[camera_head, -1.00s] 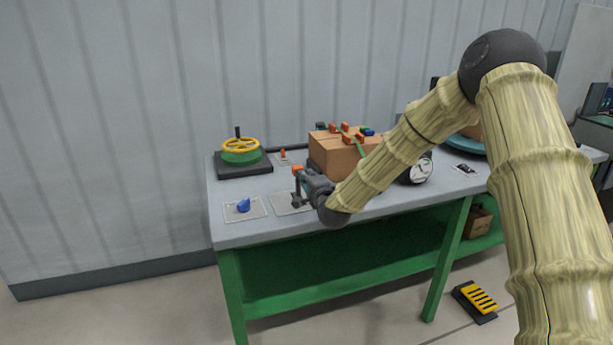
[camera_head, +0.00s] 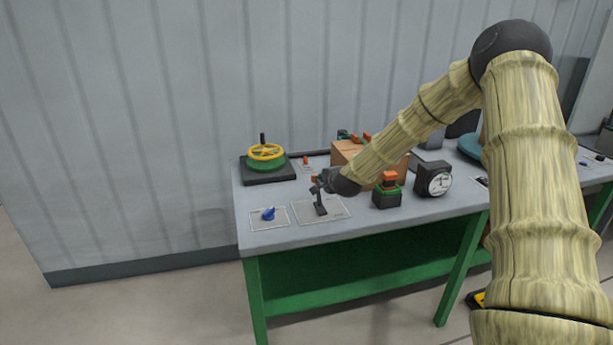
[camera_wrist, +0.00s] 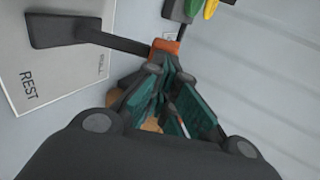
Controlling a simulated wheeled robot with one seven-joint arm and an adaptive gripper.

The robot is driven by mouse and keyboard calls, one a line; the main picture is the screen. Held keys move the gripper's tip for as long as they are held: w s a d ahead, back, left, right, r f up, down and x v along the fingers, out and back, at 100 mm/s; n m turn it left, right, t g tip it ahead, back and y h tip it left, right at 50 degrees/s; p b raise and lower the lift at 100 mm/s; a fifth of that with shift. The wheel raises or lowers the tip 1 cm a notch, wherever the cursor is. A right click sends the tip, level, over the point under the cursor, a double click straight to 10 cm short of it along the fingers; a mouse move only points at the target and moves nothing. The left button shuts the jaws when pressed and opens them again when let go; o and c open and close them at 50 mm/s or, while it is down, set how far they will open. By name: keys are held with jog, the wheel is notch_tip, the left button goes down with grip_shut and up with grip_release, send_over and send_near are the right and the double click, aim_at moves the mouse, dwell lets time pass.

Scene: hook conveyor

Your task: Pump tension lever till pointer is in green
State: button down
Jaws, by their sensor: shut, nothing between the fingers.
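The dark tension lever (camera_head: 320,205) rises from a light plate (camera_head: 340,212) near the table's front left. Its orange tip (camera_wrist: 166,47) shows in the wrist view, just beyond my fingertips.
A blue knob (camera_head: 269,214) sits on a plate left of the lever. A yellow handwheel (camera_head: 266,152) stands behind it. A cardboard box (camera_head: 343,152) and a green-and-orange device (camera_head: 387,192) stand to the right. The table's front edge (camera_head: 300,244) is close.

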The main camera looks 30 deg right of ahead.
jog(key=shift+w+d+f, duration=0.15)
jog(key=shift+w+d, duration=0.05)
jog(key=shift+w, duration=0.2)
jog(key=shift+a, duration=0.1)
dwell(0.3)
jog(key=r+b+v, duration=0.1)
jog(key=v, duration=1.3)
jog(key=shift+w+d, duration=0.2)
dwell(0.7)
